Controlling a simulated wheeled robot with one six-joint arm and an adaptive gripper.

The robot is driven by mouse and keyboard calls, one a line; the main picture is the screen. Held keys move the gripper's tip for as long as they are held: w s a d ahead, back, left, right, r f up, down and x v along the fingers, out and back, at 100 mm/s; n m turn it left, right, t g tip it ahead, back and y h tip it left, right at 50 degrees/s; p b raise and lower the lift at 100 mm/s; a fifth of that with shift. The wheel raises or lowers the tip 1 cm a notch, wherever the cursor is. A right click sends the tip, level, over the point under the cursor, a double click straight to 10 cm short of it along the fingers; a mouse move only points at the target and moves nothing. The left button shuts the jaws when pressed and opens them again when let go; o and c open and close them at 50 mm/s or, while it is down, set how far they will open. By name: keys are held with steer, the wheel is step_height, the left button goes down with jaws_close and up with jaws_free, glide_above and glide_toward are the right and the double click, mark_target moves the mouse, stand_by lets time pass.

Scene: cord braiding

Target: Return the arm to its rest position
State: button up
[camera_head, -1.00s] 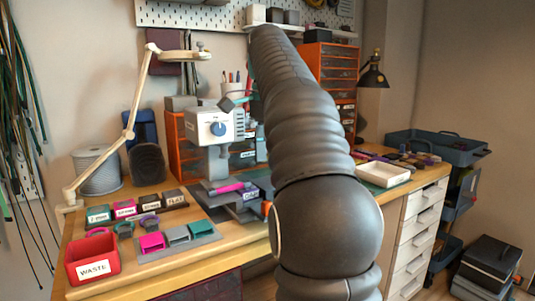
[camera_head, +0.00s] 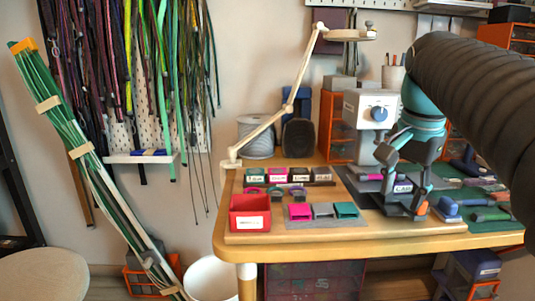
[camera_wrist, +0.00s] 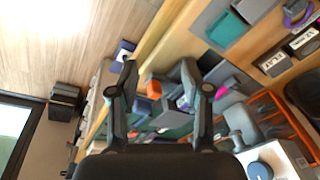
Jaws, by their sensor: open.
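My gripper (camera_head: 404,208) hangs from my dark ribbed arm at the right of the head view, fingers pointing down in front of the grey bench machine (camera_head: 366,115). It overlaps the right part of the workbench (camera_head: 330,240) in this view. In the wrist view my gripper (camera_wrist: 158,75) has its two fingers spread well apart, with nothing held between them. Beyond the fingers lie tools and blocks on the bench. I cannot tell the exact height of the fingertips above the bench.
Cords (camera_head: 160,70) hang on the left wall, and a tied cord bundle (camera_head: 85,150) leans beside a white bin (camera_head: 210,279).

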steer(key=s+a+f+n+t, duration=0.1)
steer(key=s+a+f+n, duration=0.3)
steer(key=f, duration=0.5)
steer(key=s+a+f+n+t, duration=0.2)
steer(key=s+a+f+n, duration=0.2)
steer(key=s+f, duration=0.5)
steer(key=shift+s+f+n+p, duration=0.15)
steer(key=shift+f+n+p, duration=0.2)
steer(key=shift+n, duration=0.75)
steer(key=shift+a, duration=0.15)
